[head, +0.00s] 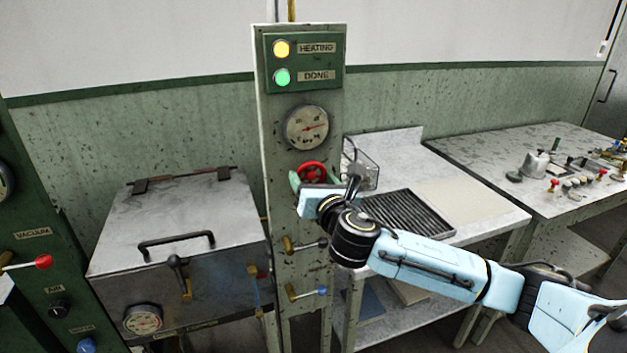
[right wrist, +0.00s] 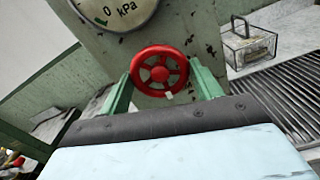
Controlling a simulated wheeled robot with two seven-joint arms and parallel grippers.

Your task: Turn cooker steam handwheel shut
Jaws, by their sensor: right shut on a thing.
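The red steam handwheel (head: 312,170) is on the green-grey control post (head: 283,215), below the round gauge (head: 306,128). In the right wrist view the handwheel (right wrist: 159,71) shows its rim, spokes and hub, with a small pale tab at its lower edge. My right gripper (head: 307,178) is at the handwheel. Its two green fingers (right wrist: 162,85) stand one on each side of the rim, shut on it. The lower part of the wheel is partly hidden by the gripper in the head view. My left gripper is not in view.
A lidded metal cooker (head: 180,230) stands left of the post. Lever valves (head: 305,244) sit lower on the post. The yellow and green lamps (head: 282,77) are lit.

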